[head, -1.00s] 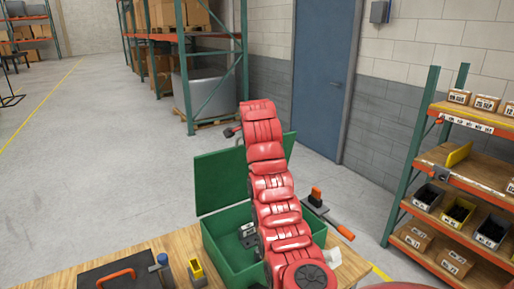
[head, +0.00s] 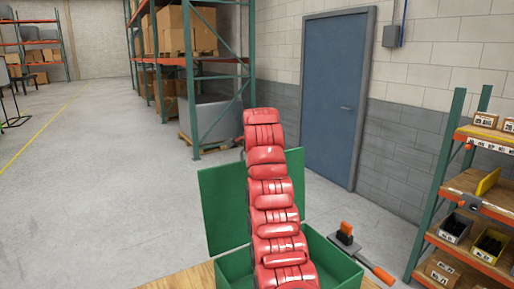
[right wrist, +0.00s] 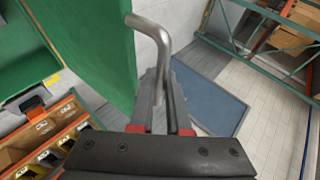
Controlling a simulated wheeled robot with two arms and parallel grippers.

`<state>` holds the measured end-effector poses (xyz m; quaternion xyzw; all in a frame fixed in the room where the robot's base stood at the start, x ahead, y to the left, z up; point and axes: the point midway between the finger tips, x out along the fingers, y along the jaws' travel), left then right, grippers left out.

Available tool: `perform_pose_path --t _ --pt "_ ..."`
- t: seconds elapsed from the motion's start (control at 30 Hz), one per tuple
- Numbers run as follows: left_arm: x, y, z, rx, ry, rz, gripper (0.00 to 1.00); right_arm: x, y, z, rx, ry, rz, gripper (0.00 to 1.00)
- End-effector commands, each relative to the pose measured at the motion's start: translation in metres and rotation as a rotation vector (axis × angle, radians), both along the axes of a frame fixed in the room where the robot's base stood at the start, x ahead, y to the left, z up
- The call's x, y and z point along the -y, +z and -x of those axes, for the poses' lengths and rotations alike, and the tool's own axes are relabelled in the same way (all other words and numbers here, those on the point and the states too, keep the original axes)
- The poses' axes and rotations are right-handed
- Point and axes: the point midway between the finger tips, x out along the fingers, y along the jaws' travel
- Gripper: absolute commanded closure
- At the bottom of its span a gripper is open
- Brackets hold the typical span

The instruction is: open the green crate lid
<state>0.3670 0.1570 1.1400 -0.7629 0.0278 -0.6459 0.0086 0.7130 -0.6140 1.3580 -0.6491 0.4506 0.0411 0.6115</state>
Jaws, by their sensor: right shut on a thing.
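The green crate (head: 342,265) stands on the wooden table, partly hidden by my red right arm. Its green lid (head: 222,212) is raised, standing up at the back of the crate. The lid also fills the upper left of the right wrist view (right wrist: 85,40). A bent silver handle (right wrist: 150,28) sticks out by the lid there. My right gripper (right wrist: 160,85) is shut on this handle. In the head view that gripper is mostly hidden by my arm. My left gripper is not in view.
A tool with orange grips (head: 345,236) lies right of the crate. A shelf with bins (head: 470,200) stands at the right, a tall rack (head: 215,80) behind. The blue door (head: 335,100) is at the back. Open floor lies at the left.

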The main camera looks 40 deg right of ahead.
Motion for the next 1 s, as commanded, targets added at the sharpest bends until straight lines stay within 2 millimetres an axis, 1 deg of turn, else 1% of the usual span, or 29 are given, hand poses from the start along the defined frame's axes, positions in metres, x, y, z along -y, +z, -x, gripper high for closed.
perform_pose_path --t 0.03,0.13,0.17,0.3,0.33,0.77,0.9,1.0 --pt "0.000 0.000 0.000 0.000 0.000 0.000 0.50 -0.002 -0.004 -0.001 -0.006 0.005 -0.006 1.00" --pt "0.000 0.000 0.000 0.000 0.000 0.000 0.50 -0.002 -0.004 -0.001 -0.006 0.005 -0.006 1.00" --pt "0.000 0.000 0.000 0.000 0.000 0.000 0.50 -0.002 -0.004 -0.001 -0.006 0.005 -0.006 0.84" --pt "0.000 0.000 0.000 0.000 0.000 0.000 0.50 -0.002 -0.003 -0.001 -0.005 0.004 -0.005 0.58" --pt "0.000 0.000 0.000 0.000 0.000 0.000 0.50 -0.002 -0.003 -0.001 -0.004 0.004 -0.004 0.55" --pt "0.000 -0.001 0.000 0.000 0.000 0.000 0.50 -0.001 -0.002 0.001 -0.004 0.000 -0.002 0.55" --pt "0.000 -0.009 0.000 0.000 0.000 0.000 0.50 -0.007 0.004 0.008 -0.004 0.000 -0.002 0.55" --pt "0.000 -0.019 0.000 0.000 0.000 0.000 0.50 -0.018 0.016 0.019 0.004 0.001 0.001 0.55"
